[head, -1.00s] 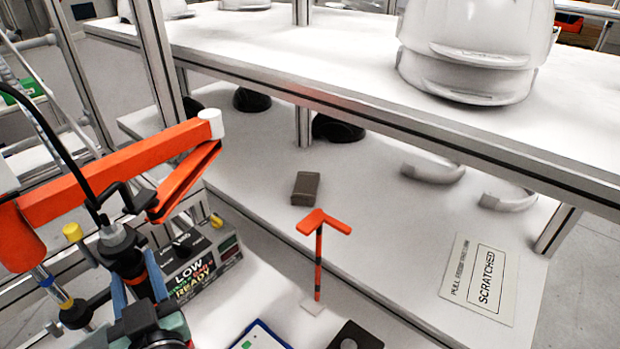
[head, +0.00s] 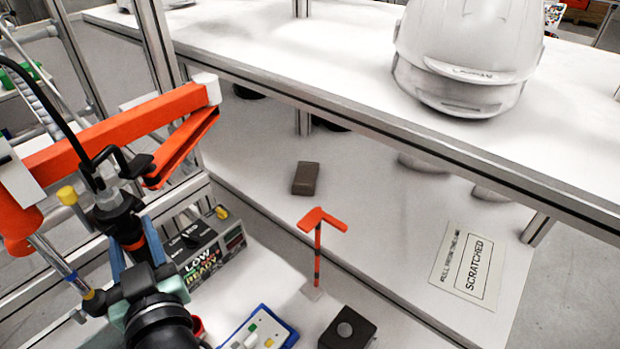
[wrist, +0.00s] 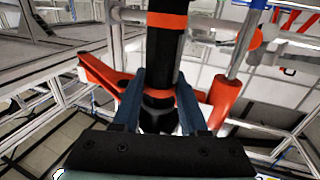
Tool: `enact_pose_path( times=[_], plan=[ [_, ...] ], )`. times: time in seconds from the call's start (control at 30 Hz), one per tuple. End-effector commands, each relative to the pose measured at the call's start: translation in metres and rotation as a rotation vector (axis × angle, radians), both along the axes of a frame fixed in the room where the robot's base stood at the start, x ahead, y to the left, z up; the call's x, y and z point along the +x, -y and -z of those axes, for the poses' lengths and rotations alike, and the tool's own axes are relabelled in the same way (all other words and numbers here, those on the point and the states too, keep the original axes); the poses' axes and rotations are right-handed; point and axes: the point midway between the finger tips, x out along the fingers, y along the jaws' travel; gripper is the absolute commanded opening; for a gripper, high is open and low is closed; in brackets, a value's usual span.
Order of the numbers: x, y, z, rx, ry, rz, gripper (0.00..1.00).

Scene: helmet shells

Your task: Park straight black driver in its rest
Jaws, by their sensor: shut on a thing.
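The straight black driver (head: 121,212) has an orange band and hangs under a black cable at the left in the head view. My gripper (head: 137,248) is shut on it, with a blue finger on either side of the body. In the wrist view the driver (wrist: 164,52) stands between the two fingers (wrist: 160,85) of my gripper. An orange arm (head: 120,128) with a black hook-like bracket (head: 128,163) is beside the driver's top. I cannot tell which part is its rest, or whether the driver touches the bracket.
A labelled box (head: 210,255) stands just right of my gripper. An orange T-topped post (head: 318,245), a black block with a round top (head: 348,330) and a blue tray (head: 258,330) are on the near surface. A shelf with a white helmet (head: 465,60) stands behind.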

Motion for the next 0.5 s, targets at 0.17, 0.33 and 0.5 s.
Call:
enact_pose_path(
  times=[0.17, 0.33, 0.5],
  plan=[
    [0.000, 0.000, -0.032, 0.001, 0.001, 0.000, 0.00],
    [0.000, 0.000, -0.037, 0.000, 0.000, 0.000, 0.00],
    [0.000, 0.000, -0.035, 0.000, 0.000, 0.000, 0.00]
  ],
)
